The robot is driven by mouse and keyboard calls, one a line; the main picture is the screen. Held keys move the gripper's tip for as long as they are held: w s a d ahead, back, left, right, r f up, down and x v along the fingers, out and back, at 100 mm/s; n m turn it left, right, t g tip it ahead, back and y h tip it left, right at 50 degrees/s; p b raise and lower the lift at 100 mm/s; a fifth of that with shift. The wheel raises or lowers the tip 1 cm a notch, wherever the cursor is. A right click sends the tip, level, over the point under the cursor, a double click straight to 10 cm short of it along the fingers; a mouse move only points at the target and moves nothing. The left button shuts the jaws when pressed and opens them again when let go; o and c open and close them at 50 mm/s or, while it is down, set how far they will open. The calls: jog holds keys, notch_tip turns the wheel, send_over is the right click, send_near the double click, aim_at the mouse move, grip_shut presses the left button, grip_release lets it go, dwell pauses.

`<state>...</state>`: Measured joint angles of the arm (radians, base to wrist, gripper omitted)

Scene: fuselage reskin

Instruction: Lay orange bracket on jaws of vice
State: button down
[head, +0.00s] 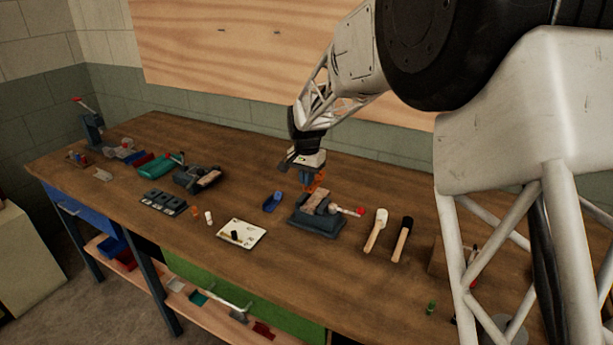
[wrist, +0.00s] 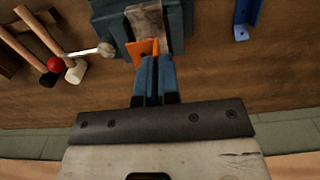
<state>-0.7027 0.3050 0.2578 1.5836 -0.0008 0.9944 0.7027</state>
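The orange bracket (head: 318,179) is at the fingertips of my gripper (head: 308,180). In the wrist view, the bracket (wrist: 140,50) shows just past the two blue fingers (wrist: 155,75), which are close together with a thin orange edge between them. The grey vice (head: 316,221) stands below and slightly right of my gripper in the head view. Its pale jaw area (wrist: 147,22) is just beyond the bracket in the wrist view. The bracket overlaps the vice's near edge there; I cannot tell whether they touch. The fingers hide part of the bracket.
A blue bracket (head: 272,201) lies left of the vice. A pale mallet (head: 376,229) and a dark-headed hammer (head: 402,239) lie to its right. The vice's handle ends in a red knob (head: 360,211). A white plate (head: 241,234) lies front left. Another vice-like tool (head: 198,179) stands farther left.

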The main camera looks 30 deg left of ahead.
aim_at(307, 203)
jog(key=shift+f, duration=2.25)
jog(key=shift+f, duration=0.75)
jog(key=c, duration=1.3)
grip_release()
jog(key=shift+o, duration=0.2)
jog(key=shift+r, duration=0.1)
jog(key=shift+r, duration=3.8)
